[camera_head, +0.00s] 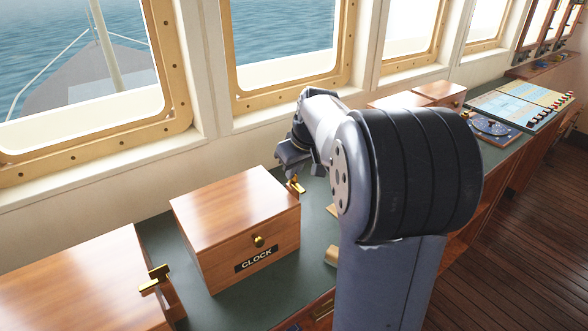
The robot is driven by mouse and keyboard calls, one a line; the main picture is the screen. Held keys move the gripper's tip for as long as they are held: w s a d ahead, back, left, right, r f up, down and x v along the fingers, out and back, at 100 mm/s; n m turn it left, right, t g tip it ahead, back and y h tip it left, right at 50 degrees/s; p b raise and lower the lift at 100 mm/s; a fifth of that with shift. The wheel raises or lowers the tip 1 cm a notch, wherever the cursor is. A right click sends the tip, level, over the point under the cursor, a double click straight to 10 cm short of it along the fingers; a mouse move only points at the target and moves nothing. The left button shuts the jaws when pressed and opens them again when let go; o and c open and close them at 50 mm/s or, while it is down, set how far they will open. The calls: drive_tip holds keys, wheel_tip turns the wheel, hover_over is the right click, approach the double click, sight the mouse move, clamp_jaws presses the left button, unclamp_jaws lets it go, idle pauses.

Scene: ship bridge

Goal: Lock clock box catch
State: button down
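The clock box (230,207) is a closed wooden box with a black CLOCK label (256,259) and a small round brass knob (258,241) on its front. A brass fitting (296,187), which looks like its catch, shows at the box's right side near the back. Whether it is locked is too small to tell. My gripper (291,162) is dark and hangs at the back right corner of the box, just above and behind the brass fitting. Contact between them cannot be made out. My arm hides part of the counter to the right, and the finger gap is unclear.
Another wooden box (75,285) with a brass fitting (155,279) stands at the left. More wooden boxes (437,92) and a control panel (522,104) lie farther right. The green counter (165,243) is clear between the two left boxes. Windows line the wall behind.

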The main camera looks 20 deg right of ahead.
drive_tip(key=shift+m, duration=0.3)
drive_tip(key=m, duration=0.1)
drive_tip(key=m+h, duration=0.1)
drive_tip(key=m, duration=0.1)
drive_tip(key=shift+a+h+p, duration=0.2)
drive_tip(key=shift+h+p, duration=0.1)
drive_tip(key=m+h, duration=0.1)
drive_tip(key=m, duration=0.2)
drive_tip(key=m+h, duration=0.1)
drive_tip(key=m, duration=0.1)
drive_tip(key=shift+w+a+m+g, duration=0.1)
drive_tip(key=shift+m+g, duration=0.3)
drive_tip(key=m+g+h, duration=0.1)
drive_tip(key=m, duration=0.3)
drive_tip(key=shift+w+m, duration=0.1)
drive_tip(key=shift+m, duration=0.2)
drive_tip(key=shift+w+a+m+g+h, duration=0.15)
drive_tip(key=shift+m+g, duration=0.3)
drive_tip(key=shift+m, duration=0.5)
drive_tip(key=shift+s+d+m+g+h, duration=0.15)
drive_tip(key=shift+m+g, duration=0.3)
drive_tip(key=shift+m, duration=0.5)
drive_tip(key=c, duration=1.6)
unclamp_jaws()
drive_tip(key=shift+a, duration=0.1)
